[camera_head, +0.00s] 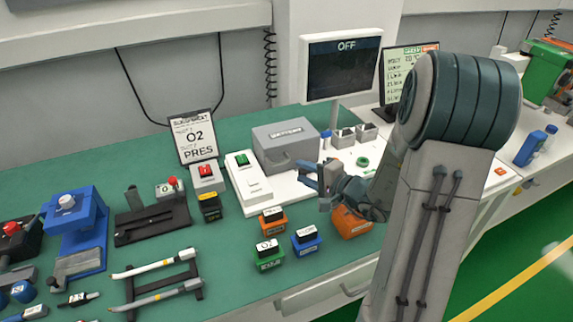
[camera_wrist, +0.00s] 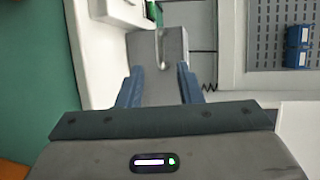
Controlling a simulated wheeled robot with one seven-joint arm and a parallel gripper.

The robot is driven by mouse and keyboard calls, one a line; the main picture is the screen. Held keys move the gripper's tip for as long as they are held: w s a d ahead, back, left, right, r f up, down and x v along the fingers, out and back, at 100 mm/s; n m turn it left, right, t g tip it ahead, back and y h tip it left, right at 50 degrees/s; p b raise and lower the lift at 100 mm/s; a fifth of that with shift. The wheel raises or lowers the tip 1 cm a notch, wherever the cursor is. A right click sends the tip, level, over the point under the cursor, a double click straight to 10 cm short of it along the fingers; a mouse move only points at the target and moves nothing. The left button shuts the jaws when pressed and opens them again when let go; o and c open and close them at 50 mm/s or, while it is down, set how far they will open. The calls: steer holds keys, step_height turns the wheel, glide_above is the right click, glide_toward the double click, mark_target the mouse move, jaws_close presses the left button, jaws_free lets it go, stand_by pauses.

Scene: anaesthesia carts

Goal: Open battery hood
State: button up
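The battery hood (camera_head: 284,146) is a grey box with a label on its top, sitting closed on a white base. In the wrist view the grey hood (camera_wrist: 143,45) lies ahead of my gripper, with a pale handle-like part (camera_wrist: 162,50) between the finger lines. My gripper (camera_head: 305,175) is at the hood's front right side. In the wrist view its two blue fingers (camera_wrist: 160,75) are apart with nothing clearly held between them. I cannot tell whether a finger touches the hood.
A white switch panel (camera_head: 247,182) stands left of the hood. Orange, green and blue labelled blocks (camera_head: 268,254) stand in front, with another orange block (camera_head: 350,222) below my gripper. A monitor reading OFF (camera_head: 345,70) stands behind.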

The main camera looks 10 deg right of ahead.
mark_target(282, 163)
steer(key=p+x, duration=0.1)
steer(key=x, duration=0.6)
steer(key=shift+w+a+f, duration=0.1)
steer(key=shift+w+a, duration=0.05)
steer(key=shift+w, duration=0.05)
steer(key=shift+c, duration=0.3)
jaws_close()
